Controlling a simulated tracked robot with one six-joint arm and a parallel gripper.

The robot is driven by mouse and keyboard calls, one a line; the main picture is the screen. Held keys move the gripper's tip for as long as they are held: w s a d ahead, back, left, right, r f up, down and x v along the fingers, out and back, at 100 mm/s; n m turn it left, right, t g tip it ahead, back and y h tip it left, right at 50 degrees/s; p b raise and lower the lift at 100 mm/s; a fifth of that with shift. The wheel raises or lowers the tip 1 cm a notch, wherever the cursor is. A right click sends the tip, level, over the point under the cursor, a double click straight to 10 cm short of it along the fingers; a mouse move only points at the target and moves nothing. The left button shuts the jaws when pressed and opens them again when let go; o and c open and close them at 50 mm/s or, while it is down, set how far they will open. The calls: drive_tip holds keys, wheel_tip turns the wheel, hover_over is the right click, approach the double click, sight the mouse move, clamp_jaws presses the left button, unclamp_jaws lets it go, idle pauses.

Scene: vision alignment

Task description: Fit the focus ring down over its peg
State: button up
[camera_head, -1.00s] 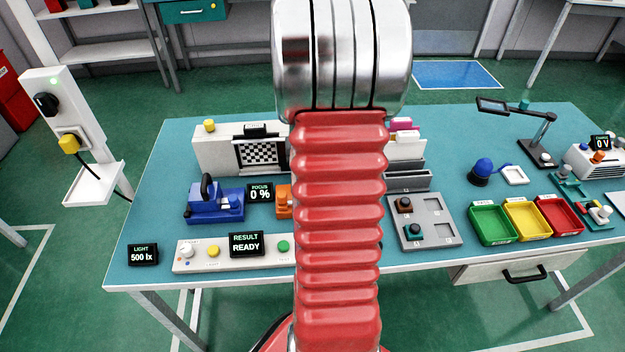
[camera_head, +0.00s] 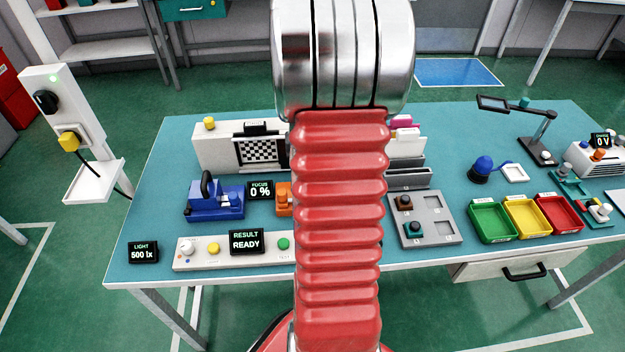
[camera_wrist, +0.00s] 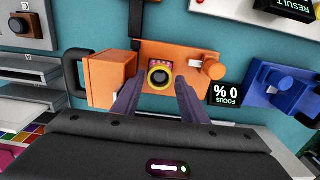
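In the wrist view an orange fixture (camera_wrist: 205,57) stands ahead of my gripper. A dark round ring with a yellow rim (camera_wrist: 160,76) shows at its middle, in front of a small pink patterned patch. My gripper (camera_wrist: 158,82) has its two dark fingers apart, one on each side of the ring, with a visible gap at both sides. I cannot make out a separate peg, or whether the ring sits on one. In the head view my arm hides most of the orange fixture (camera_head: 284,199); my gripper is hidden there. The focus display (camera_head: 260,190) reads 0 %.
A blue fixture (camera_head: 214,200) with a black handle stands left of the orange one. The result panel (camera_head: 246,241) reads READY. A grey tray with knobs (camera_head: 437,205) and green, yellow and red bins (camera_head: 493,223) lie to the right. A checkerboard stand (camera_head: 215,150) is behind.

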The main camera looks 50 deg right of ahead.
wheel_tip(320, 180, up, 12)
idle(0.5)
drive_tip(key=shift+w, duration=0.1)
idle(0.5)
drive_tip(key=w+a+r+n+t+h, duration=0.1)
drive_tip(key=w+a+r+n, duration=0.15)
drive_tip(key=a, duration=0.65)
drive_tip(key=w+a+r+n+t, duration=0.1)
drive_tip(key=a+r+n, duration=0.15)
drive_tip(key=a, duration=0.75)
drive_tip(key=s+a+n+t, duration=0.1)
drive_tip(key=s+a+n, duration=0.1)
drive_tip(key=a, duration=0.6)
drive_tip(key=s+a+r+n+t+y, duration=0.1)
drive_tip(key=s+a+n+t, duration=0.1)
drive_tip(key=a, duration=0.7)
drive_tip(key=shift+s+a+r+n+t, duration=0.15)
drive_tip(key=shift+s+r+n+t, duration=0.2)
drive_tip(key=shift+s, duration=0.55)
drive_tip(key=shift+f, duration=0.1)
drive_tip(key=shift+c, duration=1)
